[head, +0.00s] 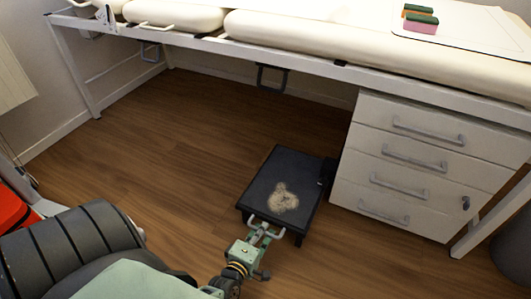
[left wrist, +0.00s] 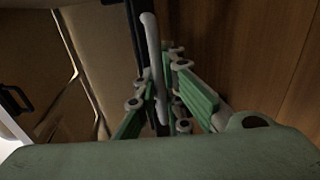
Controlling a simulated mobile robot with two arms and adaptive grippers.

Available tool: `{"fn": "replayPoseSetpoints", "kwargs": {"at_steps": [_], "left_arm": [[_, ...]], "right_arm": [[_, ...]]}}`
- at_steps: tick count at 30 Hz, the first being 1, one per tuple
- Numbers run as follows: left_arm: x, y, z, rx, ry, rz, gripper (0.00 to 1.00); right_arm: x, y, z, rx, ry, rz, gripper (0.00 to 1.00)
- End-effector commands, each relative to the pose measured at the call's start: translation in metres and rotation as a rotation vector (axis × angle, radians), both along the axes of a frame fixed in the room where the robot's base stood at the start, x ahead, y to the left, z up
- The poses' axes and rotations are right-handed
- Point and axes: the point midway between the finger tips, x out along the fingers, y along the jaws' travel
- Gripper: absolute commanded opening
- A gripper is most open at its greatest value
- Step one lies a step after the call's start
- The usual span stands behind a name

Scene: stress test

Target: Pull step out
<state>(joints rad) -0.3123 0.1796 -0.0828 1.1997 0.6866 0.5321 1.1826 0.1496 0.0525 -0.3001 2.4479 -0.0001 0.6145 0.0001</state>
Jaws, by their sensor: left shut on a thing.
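The step (head: 262,188) is a low black stool with a worn beige patch on its top. It stands on the wooden floor beside the drawer unit, partly under the edge of the treatment table. My left gripper (head: 262,232) is at the step's near edge, shut on its pale handle. In the left wrist view the handle (left wrist: 152,60) runs as a light bar between the green fingers of the left gripper (left wrist: 165,105). My right gripper is not in view.
A white drawer unit (head: 425,165) stands close at the step's right. The padded treatment table (head: 300,42) spans above, with sponges (head: 420,20) on top. A red object (head: 12,212) is at the left edge. Wooden floor (head: 150,150) left of the step is clear.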

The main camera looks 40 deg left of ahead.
Motion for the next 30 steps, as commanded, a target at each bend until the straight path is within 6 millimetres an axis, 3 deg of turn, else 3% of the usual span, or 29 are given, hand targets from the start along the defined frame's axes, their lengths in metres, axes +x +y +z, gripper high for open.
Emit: {"fn": "replayPoseSetpoints", "kwargs": {"at_steps": [11, 12, 18, 30], "left_arm": [[-0.0016, -0.0015, -0.0006, -0.001, 0.001, -0.002, 0.0], [-0.0016, -0.0015, -0.0006, -0.001, 0.001, -0.002, 0.11], [-0.0013, -0.001, -0.0004, 0.0, 0.001, -0.001, 0.28], [-0.0011, -0.0008, 0.0044, -0.002, -0.001, 0.0, 0.28]], "right_arm": [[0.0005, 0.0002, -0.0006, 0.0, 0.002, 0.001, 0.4], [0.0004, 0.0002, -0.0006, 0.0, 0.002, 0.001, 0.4], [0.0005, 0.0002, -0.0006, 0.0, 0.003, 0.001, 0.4], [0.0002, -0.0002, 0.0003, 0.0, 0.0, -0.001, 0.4]]}}
